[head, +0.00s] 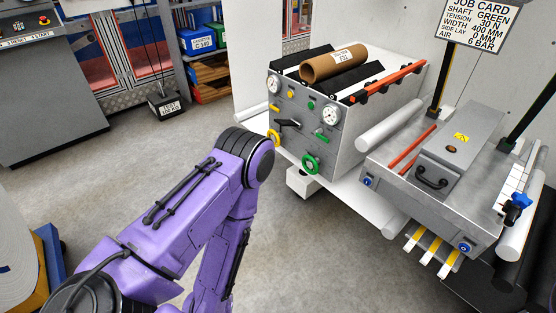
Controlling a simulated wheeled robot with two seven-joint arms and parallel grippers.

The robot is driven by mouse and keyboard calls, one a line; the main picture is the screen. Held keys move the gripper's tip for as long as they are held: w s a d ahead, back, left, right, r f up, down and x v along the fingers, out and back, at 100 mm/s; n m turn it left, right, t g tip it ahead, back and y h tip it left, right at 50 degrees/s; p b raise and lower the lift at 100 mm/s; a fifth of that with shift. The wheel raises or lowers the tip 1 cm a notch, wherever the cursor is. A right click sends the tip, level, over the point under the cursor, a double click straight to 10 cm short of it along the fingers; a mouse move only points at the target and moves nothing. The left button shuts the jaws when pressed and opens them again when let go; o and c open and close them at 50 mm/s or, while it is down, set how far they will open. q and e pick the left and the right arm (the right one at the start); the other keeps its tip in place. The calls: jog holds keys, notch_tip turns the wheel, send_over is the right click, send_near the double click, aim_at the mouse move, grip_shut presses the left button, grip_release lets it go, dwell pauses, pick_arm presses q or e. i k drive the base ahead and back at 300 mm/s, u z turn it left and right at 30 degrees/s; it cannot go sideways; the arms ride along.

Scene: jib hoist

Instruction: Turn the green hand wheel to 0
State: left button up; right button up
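The green hand wheel (310,165) is a small spoked ring low on the front face of the grey machine (338,138), near its lower middle. Its scale and any 0 mark are too small to read. A yellow hand wheel (273,138) sits to its left on the same face. My purple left arm fills the lower left and middle, with its elbow left of the wheels. My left gripper is not visible, and neither my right arm nor my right gripper is in view. Nothing is seen touching the green wheel.
A brown cardboard core (333,63) lies on top of the machine. A grey unit with a black handle (432,182) and white rollers stand at right. A job card (482,22) hangs above. A dark weight (166,106) stands on the floor. Open floor lies before the machine.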

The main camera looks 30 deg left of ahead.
aim_at(313, 162)
jog(key=u, duration=0.7)
jog(key=k, duration=0.35)
jog(key=u, duration=0.8)
jog(key=i, duration=0.75)
jog(key=z, duration=0.9)
jog(key=i, duration=0.45)
jog(key=z, duration=0.55)
